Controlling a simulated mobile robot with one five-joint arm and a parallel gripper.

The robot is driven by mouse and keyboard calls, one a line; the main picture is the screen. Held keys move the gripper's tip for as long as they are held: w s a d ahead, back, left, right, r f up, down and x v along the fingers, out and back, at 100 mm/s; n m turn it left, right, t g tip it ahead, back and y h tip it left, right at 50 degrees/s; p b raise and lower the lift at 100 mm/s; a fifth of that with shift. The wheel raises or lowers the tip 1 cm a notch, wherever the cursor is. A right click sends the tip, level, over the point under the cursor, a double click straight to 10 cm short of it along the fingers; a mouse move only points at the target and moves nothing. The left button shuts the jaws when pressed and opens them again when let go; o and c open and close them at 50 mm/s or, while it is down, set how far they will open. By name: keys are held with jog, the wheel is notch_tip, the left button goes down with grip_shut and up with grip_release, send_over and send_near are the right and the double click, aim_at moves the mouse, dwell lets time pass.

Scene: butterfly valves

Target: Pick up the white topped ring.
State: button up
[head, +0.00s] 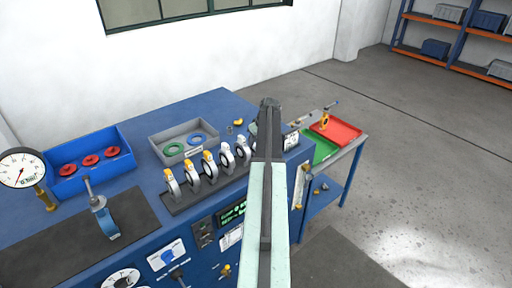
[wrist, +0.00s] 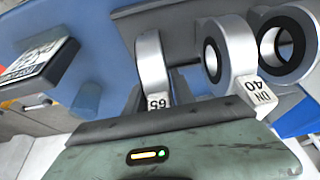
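A row of upright grey rings stands in a dark rack (head: 205,192) in the head view. The ones at the left have yellow tops; a white topped ring (head: 227,153) and another white topped ring (head: 243,149) stand at the right end. In the wrist view a ring with a white tag reading 65 (wrist: 152,68) is just ahead of my gripper (wrist: 157,98). A ring tagged DN 40 (wrist: 228,58) is right of it. My gripper (head: 269,104) hides part of the bench beyond the row. Its dark fingers appear apart, either side of the 65 ring.
A grey tray (head: 188,151) with green and blue rings lies behind the rack. A blue bin (head: 70,180) with red parts, a pressure gauge (head: 22,169) and a blue valve (head: 104,217) are at left. Red (head: 337,130) and green (head: 323,151) trays sit on a side table.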

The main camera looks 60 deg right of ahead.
grip_shut()
dwell(1.2)
